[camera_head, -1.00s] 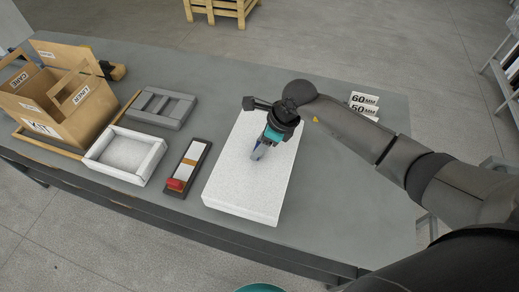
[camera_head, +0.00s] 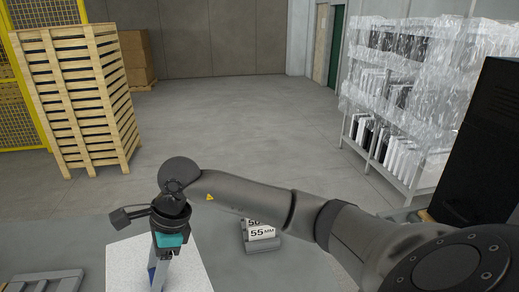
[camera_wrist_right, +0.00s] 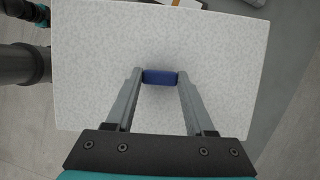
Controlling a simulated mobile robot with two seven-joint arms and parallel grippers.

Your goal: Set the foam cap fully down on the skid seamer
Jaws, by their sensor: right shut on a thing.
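A white speckled slab (camera_head: 120,265), which looks like foam, shows at the bottom of the head view, cut off by the frame edge. It fills much of the right wrist view (camera_wrist_right: 95,60). My right gripper (camera_head: 155,280) points down over it. In the wrist view its two fingers are shut on a small blue block (camera_wrist_right: 159,77) at the slab's middle. I cannot tell whether the block is fixed to the slab, or whether the slab rests flat. No skid seamer can be made out under the slab.
A grey slotted tray (camera_head: 45,283) is at the lower left. Signs marked 55 MM (camera_head: 262,233) stand on the table right of the slab. Beyond are open floor, a tall pallet stack (camera_head: 80,95) and a wrapped shelf rack (camera_head: 400,100).

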